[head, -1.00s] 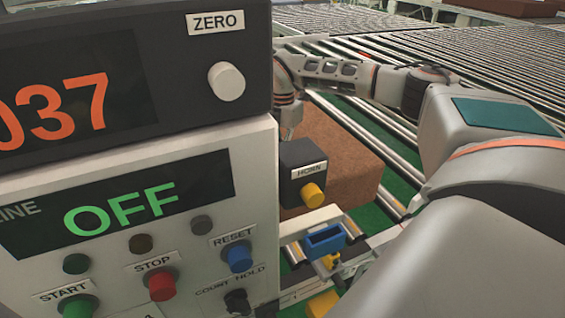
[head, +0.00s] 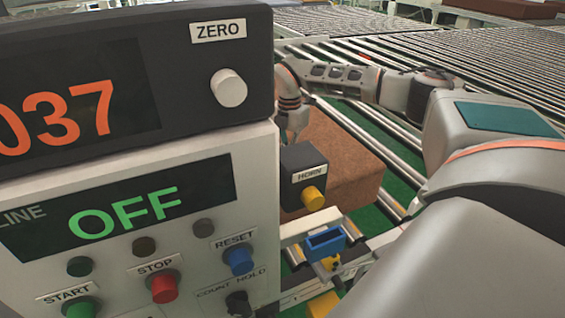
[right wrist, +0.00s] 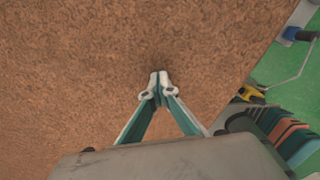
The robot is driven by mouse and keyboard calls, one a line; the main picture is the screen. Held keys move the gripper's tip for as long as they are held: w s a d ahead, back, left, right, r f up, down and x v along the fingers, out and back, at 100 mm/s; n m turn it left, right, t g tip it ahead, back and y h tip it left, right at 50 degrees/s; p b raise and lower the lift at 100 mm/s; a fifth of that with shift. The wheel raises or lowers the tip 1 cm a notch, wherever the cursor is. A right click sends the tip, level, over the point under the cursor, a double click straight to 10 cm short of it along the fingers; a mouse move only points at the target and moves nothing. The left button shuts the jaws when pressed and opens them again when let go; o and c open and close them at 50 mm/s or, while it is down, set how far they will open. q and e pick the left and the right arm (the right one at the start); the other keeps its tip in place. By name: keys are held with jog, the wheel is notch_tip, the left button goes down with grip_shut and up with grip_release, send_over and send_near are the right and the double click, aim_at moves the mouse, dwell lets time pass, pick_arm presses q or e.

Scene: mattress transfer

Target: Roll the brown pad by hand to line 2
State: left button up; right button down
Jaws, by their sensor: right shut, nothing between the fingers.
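The brown pad (head: 345,165) is a thick block lying on the rollers behind the control console in the head view. The console and the horn box hide its left part. My right arm reaches over from the right, and my right gripper (head: 294,135) is at the pad's left part, its tips partly hidden. In the right wrist view, the pad (right wrist: 80,70) fills most of the picture. The shut, empty fingertips (right wrist: 156,84) point at its brown surface, touching it or very close; I cannot tell which. No label for line 2 is readable. My left gripper is out of view.
The control console (head: 255,195) with a "037" display, a green "OFF" and several buttons blocks the left side. The horn box (head: 303,175) stands in front of the pad. A blue part (head: 325,241) sits below it. Metal rollers (head: 480,50) stretch away behind, mostly bare.

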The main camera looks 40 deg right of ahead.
aim_at(350, 145)
jog(key=shift+s+d+f+p, duration=0.15)
jog(key=shift+s+d, duration=0.15)
jog(key=shift+d, duration=0.5)
jog(key=shift+s+d+p, duration=0.15)
jog(key=shift+s+d, duration=0.1)
jog(key=shift+d, duration=0.5)
jog(key=shift+s+d+f+p, duration=0.15)
jog(key=shift+s+d, duration=0.15)
jog(key=shift+d, duration=0.5)
jog(key=shift+s+d, duration=0.95)
jog(key=shift+d, duration=1.95)
jog(key=shift+s+d, duration=0.9)
jog(key=shift+d, duration=1.95)
jog(key=shift+s+d, duration=0.95)
jog(key=shift+d, duration=1.95)
jog(key=shift+s+d+r, duration=0.1)
jog(key=shift+s+d, duration=0.15)
jog(key=shift+d, duration=0.65)
jog(key=shift+s+d+f, duration=0.1)
jog(key=shift+s+d, duration=0.2)
jog(key=shift+d, duration=0.55)
jog(key=shift+s+d+r, duration=0.1)
jog(key=shift+s+d, duration=0.15)
jog(key=shift+d, duration=0.65)
jog(key=shift+s+d+r, duration=0.1)
jog(key=shift+d, duration=0.4)
jog(key=shift+s+d+r, duration=0.1)
jog(key=shift+d, duration=0.4)
jog(key=shift+r, duration=0.15)
